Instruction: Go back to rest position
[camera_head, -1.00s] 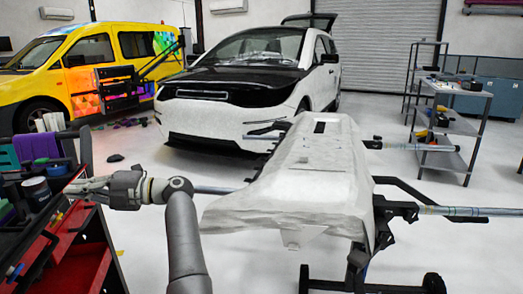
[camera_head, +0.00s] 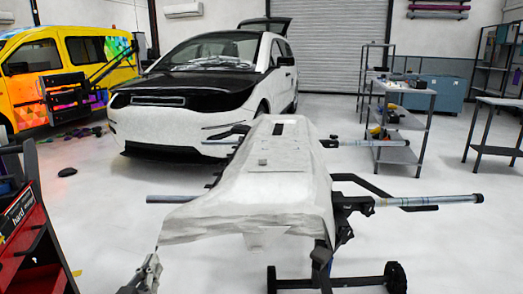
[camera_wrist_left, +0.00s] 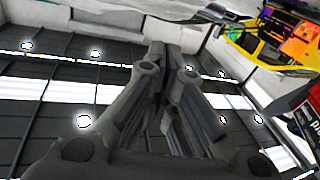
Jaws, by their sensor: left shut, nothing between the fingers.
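My left gripper (camera_head: 148,268) shows at the bottom of the head view, left of centre, pointing up. It is shut and empty, below and left of the near edge of the white-wrapped panel (camera_head: 262,185) on its stand. In the left wrist view its fingers (camera_wrist_left: 165,60) are close together, with the ceiling behind them. A white sheet-like edge crosses the top of that view. My right gripper is not in view.
A red tool cart (camera_head: 30,240) stands at the left edge. The panel stand (camera_head: 335,280) has bars sticking out to both sides. A white car (camera_head: 200,95), a yellow van (camera_head: 60,75) and a metal shelf table (camera_head: 402,120) stand behind. Open floor lies between cart and panel.

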